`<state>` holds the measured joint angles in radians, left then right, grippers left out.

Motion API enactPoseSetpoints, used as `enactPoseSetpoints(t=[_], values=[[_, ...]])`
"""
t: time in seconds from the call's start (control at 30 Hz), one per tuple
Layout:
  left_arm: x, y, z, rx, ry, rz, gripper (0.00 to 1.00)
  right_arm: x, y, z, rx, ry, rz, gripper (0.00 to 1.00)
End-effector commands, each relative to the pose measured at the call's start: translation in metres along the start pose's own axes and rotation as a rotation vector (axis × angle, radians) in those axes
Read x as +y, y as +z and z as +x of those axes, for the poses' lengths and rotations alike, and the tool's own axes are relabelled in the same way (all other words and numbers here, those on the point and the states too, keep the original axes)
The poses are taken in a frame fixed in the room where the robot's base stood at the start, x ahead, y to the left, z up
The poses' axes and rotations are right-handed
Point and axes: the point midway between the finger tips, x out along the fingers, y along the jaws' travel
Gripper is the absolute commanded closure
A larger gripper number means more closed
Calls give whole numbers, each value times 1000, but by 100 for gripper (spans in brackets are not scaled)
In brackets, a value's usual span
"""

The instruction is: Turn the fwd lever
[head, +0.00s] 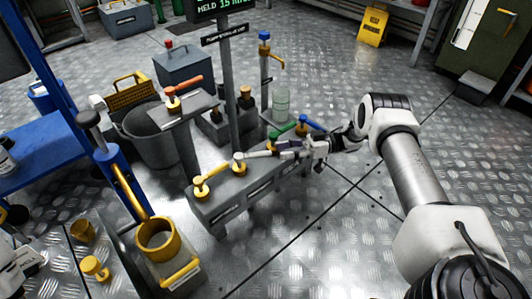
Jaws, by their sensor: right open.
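A low grey bench (226,200) in the middle carries several levers on yellow bases. They are a yellow lever (213,174) at the near left end, a pale lever (257,154) beside it, then a green lever (283,131) and a blue lever (312,124) towards the right end. The labels on the bench front are too small to read, so I cannot tell which is the fwd lever. My right gripper (283,149) is open. Its fingers point left at the tip of the pale lever; I cannot tell whether they touch it. My left gripper is not clearly visible.
An orange-handled lever (186,86) on a stand, a grey bin (152,135) and a blue hand pump (118,175) stand to the left. A yellow floor sign (373,25) is at the back. Floor right of the bench is clear.

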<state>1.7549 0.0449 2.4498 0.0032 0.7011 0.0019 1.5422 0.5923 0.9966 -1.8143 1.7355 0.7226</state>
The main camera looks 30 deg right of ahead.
Motion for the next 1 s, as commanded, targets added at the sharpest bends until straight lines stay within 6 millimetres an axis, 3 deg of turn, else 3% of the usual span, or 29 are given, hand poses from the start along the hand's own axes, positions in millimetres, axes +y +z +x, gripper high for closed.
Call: enactPoseSetpoints(t=[0.17, 0.43, 0.57, 0.77, 1.0], values=[[0, 0, 0, 0, 0, 0, 34, 0, 0, -26, 0, 0, 0, 56], [0, 0, 0, 0, 0, 0, 34, 0, 0, -29, 0, -1, 1, 56], [0, 0, 0, 0, 0, 0, 34, 0, 0, -29, 0, -1, -33, 100], [0, 0, 0, 0, 0, 0, 34, 5, 3, -28, -10, 29, -387, 100], [0, 0, -2, -1, 1, 2, 34, -6, 32, -22, -46, 212, -996, 100]])
